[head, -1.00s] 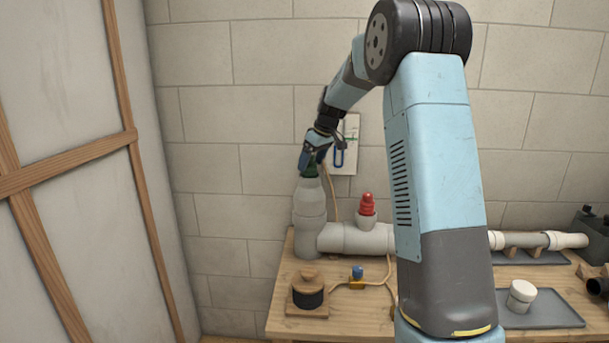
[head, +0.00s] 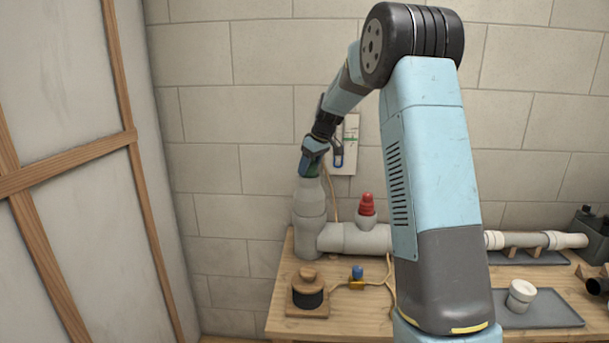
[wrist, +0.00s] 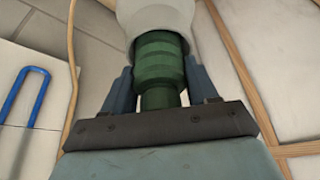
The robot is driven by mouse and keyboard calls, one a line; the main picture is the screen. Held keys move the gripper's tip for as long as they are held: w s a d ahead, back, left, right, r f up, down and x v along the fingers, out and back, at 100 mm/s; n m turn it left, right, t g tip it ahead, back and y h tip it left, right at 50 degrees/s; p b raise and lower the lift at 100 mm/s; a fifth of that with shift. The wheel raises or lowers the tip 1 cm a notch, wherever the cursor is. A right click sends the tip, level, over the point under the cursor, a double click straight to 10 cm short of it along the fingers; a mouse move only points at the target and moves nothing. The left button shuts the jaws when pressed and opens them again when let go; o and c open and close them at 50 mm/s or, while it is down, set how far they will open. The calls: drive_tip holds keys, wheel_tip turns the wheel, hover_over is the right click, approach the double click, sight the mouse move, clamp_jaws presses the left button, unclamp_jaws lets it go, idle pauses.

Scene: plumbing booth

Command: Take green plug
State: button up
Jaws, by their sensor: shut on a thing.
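The green plug (wrist: 160,70) is a ribbed green piece at the open end of the upright grey pipe (head: 309,205). In the wrist view, the pipe's pale rim (wrist: 155,14) lies right at the plug's far end. I cannot tell how much of the plug is inside the pipe. My gripper (head: 312,168) is above the pipe's top and is shut on the plug, with one blue finger on each side of it (wrist: 160,88). In the head view the plug is mostly hidden by my gripper.
A red plug (head: 367,204) stands in a side branch of the pipe. A blue-handled brass valve (head: 357,277) and a black-and-wood round piece (head: 307,292) are on the wooden bench (head: 345,325). A white cap (head: 521,296) is on a grey tray (head: 545,313).

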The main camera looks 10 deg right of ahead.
drive_tip(key=shift+d+f, duration=0.1)
drive_tip(key=shift+d, duration=0.05)
clamp_jaws()
